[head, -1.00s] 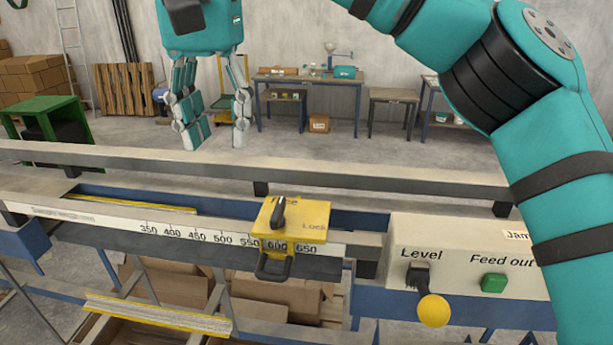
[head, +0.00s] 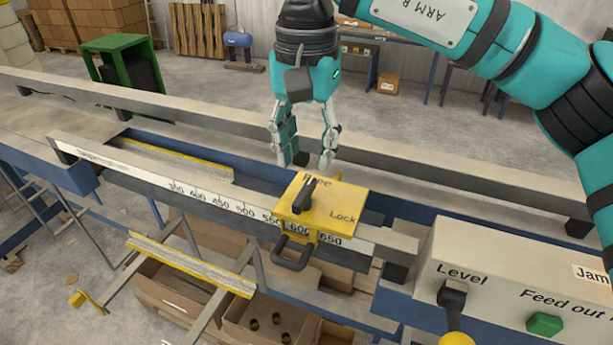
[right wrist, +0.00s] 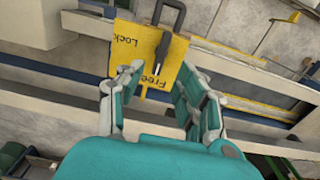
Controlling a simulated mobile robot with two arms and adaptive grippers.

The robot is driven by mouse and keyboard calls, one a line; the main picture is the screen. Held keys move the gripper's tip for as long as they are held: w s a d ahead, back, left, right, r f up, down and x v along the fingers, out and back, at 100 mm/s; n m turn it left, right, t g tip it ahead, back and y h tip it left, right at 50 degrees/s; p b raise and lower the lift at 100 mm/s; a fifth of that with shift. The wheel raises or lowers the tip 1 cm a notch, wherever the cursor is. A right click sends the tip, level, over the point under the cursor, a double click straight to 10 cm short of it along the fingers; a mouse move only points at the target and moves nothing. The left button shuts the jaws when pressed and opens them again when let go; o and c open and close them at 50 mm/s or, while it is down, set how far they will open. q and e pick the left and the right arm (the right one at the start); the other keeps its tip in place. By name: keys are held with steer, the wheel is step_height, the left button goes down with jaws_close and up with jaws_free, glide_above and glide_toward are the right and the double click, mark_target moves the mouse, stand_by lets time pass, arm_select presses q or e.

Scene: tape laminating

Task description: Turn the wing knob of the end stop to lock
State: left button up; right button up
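The end stop (head: 333,212) is a yellow block on the scale rail, near the 600 mark, with "Free" and "Lock" printed on top. Its black wing knob (head: 303,196) points toward the "Free" print, and a dark loop handle (head: 292,258) hangs at its front. My right gripper (head: 306,164) is open and empty, pointing down just behind and above the end stop. In the right wrist view the knob (right wrist: 161,52) lies ahead of the open fingers (right wrist: 152,90), apart from them as far as I can tell. My left gripper is not in view.
A control box (head: 520,275) with a level lever and green button (head: 544,324) stands right of the end stop. A long grey rail (head: 420,162) runs behind it. Cardboard boxes (head: 265,325) lie below the rail.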

mark_target(305, 190)
steer(key=f, duration=0.1)
steer(key=f+p, duration=0.1)
steer(key=f, duration=0.3)
steer(key=shift+s+a+f+p, duration=0.15)
steer(key=shift+s+p, duration=0.1)
steer(key=shift+p, duration=0.15)
steer(key=shift+w+f, duration=0.1)
steer(key=shift+f, duration=0.45)
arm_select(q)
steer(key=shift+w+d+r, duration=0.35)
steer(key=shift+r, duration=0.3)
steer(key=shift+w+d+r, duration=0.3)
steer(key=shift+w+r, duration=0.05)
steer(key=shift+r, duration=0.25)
arm_select(e)
jaws_close()
